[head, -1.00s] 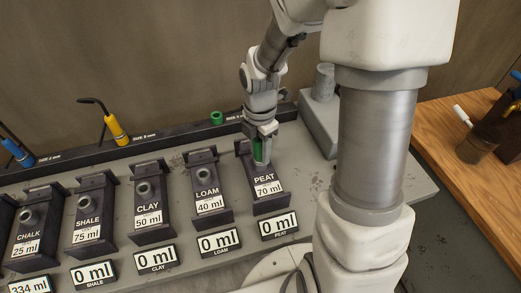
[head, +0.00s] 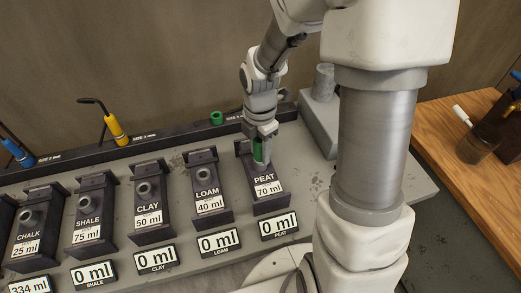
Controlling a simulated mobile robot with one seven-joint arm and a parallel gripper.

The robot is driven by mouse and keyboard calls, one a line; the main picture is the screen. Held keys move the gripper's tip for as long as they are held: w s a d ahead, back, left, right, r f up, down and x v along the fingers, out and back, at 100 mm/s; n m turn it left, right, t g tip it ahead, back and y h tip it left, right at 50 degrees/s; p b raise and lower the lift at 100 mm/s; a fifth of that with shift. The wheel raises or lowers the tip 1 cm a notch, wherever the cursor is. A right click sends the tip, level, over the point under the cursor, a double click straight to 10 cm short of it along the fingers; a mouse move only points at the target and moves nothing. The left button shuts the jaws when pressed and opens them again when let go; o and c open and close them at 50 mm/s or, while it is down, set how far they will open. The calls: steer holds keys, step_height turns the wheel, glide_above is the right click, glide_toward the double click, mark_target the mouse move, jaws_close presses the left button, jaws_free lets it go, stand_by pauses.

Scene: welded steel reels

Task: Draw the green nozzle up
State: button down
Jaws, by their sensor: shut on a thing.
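The green nozzle (head: 258,151) is between the fingers of my gripper (head: 261,147), at the top of the dark PEAT block (head: 271,203). My gripper points down and is shut on the nozzle. Only a narrow green strip of the nozzle shows. Its lower end is at the PEAT block's port, and I cannot tell how deep it sits. The PEAT label reads 70 ml, and the display (head: 279,227) below it reads 0 ml.
LOAM (head: 208,202), CLAY (head: 151,214), SHALE (head: 94,222) and CHALK blocks stand to the left. A rear rail holds a yellow nozzle (head: 116,130), a blue nozzle (head: 19,154) and a green ring (head: 217,118). A grey device (head: 321,115) stands right of my gripper.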

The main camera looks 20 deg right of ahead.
mark_target(260, 140)
stand_by(0.3)
steer(key=shift+r+p, duration=2)
steer(key=shift+r, duration=0.05)
